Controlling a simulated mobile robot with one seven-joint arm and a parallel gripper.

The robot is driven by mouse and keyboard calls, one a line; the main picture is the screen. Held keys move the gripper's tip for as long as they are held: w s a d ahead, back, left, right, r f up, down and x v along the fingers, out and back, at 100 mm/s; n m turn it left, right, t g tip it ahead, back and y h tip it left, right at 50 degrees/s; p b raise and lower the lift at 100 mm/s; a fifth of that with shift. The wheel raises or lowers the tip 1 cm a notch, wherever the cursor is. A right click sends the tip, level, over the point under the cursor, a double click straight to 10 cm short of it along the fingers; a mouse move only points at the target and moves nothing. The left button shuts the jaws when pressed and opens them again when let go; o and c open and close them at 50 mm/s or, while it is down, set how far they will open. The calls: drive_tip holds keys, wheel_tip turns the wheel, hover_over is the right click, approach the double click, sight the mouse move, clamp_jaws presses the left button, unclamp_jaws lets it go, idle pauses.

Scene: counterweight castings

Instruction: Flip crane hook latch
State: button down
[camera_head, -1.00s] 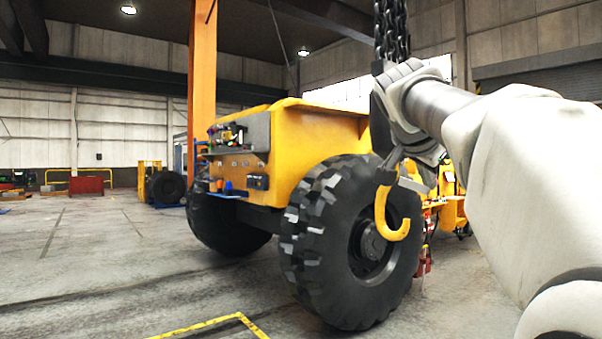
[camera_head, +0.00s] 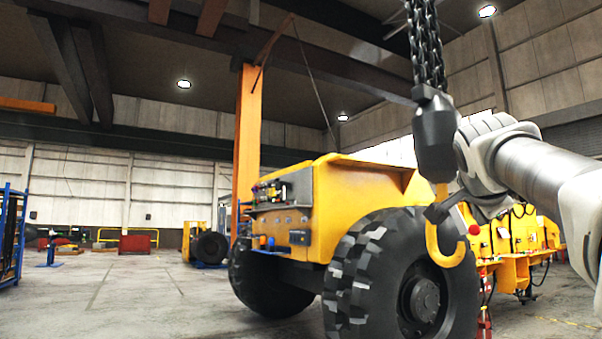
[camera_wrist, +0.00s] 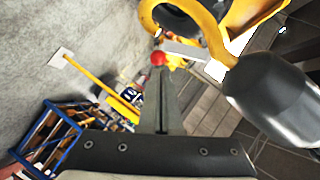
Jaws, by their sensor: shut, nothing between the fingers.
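The yellow crane hook (camera_head: 446,253) hangs under a dark hook block (camera_head: 435,140) on black chains. In the wrist view the hook (camera_wrist: 212,38) is at the top and the block (camera_wrist: 272,95) at the right. A light grey latch bar (camera_wrist: 188,49) lies near the hook, with a red ball (camera_wrist: 158,58) close to its left end. My gripper (camera_wrist: 163,75) is shut and empty, its dark fingertips pointing at the red ball; I cannot tell if they touch it. In the head view my gripper (camera_head: 436,213) is beside the hook's upper part.
A large yellow wheeled machine (camera_head: 345,205) with a big black tyre (camera_head: 365,275) stands behind the hook. More yellow machinery (camera_head: 525,245) is at the right. A blue rack (camera_head: 12,235) stands far left.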

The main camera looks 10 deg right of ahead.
drive_tip(key=shift+r, duration=0.15)
drive_tip(key=shift+r+p, duration=0.65)
drive_tip(key=shift+p, duration=0.05)
